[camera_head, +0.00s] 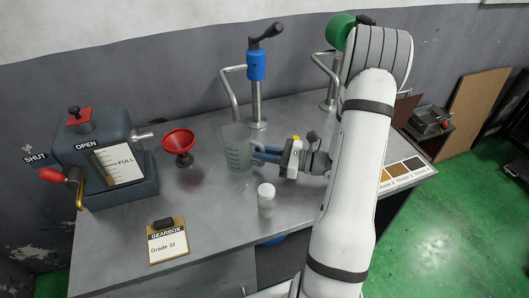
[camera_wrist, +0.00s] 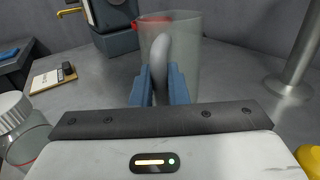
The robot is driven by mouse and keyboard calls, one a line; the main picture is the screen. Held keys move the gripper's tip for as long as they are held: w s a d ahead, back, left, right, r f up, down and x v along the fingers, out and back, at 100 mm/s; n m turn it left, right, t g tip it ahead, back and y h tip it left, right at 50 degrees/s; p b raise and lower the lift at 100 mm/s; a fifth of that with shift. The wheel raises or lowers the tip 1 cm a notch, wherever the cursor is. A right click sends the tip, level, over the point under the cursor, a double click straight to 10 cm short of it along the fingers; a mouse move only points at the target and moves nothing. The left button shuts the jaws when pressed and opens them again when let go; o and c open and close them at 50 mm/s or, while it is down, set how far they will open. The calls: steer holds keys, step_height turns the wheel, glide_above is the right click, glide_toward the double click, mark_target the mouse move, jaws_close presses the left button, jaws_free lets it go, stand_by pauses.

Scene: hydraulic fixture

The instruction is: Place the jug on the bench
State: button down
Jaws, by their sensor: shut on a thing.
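The jug (camera_head: 237,148) is clear with measuring marks and stands upright at the middle of the metal bench (camera_head: 205,205). In the head view I cannot tell whether its base touches the bench top. My gripper (camera_head: 262,154) comes in from the right with its blue fingers at the jug's handle side. In the wrist view the jug (camera_wrist: 188,62) is straight ahead, and my gripper (camera_wrist: 162,85) is shut on its pale curved handle (camera_wrist: 161,60). The jug looks empty.
A red funnel (camera_head: 178,143) stands left of the jug, with the gearbox (camera_head: 110,160) beyond it. A blue pump (camera_head: 257,70) rises behind. A white-capped bottle (camera_head: 266,198) stands in front. A gearbox clipboard (camera_head: 167,241) lies front left. Bare bench lies between clipboard and bottle.

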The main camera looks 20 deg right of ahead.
steer(key=c, duration=1.4)
jaws_free()
steer(key=shift+c, duration=0.2)
steer(key=shift+r, duration=0.25)
steer(key=shift+s+d+f, duration=0.1)
steer(key=shift+s+d, duration=0.05)
steer(key=shift+d, duration=0.2)
steer(key=b+v, duration=0.1)
steer(key=v, duration=1)
steer(key=shift+s+d, duration=0.1)
